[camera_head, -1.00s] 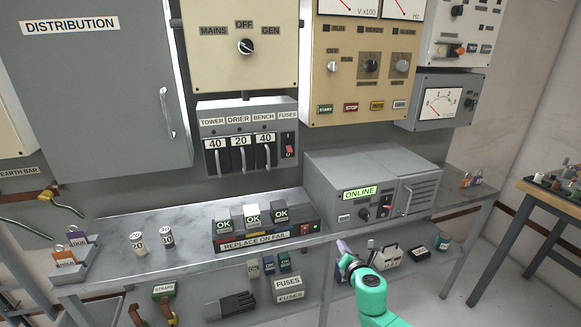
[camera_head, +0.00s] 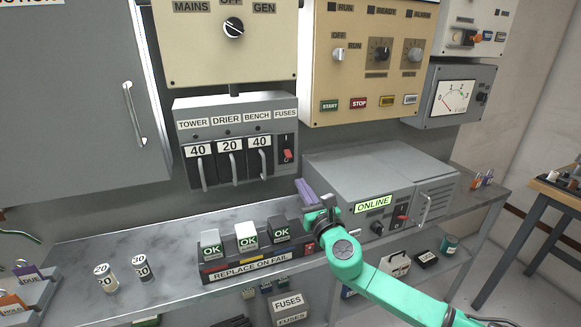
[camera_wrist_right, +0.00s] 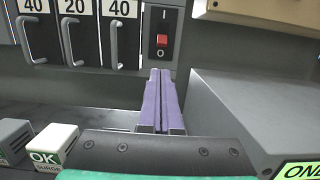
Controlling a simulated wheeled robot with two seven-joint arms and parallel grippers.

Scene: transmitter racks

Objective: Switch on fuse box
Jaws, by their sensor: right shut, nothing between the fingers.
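The fuse box (camera_head: 235,165) hangs on the wall, with three handled fuses marked 40, 20 and 40 and a panel labelled FUSES at its right end. A red rocker switch (camera_head: 287,155) sits on that panel; it also shows in the right wrist view (camera_wrist_right: 162,40), with its red part at the lower end below an "I" mark. My right gripper (camera_head: 303,186) has purple fingers, shut and empty, below and slightly right of the switch, apart from it. In the right wrist view its fingertips (camera_wrist_right: 160,73) point toward the panel below the switch. My left gripper is out of view.
A grey unit with a lit ONLINE label (camera_head: 373,204) stands on the bench right of my gripper. The bench's rear left is clear.

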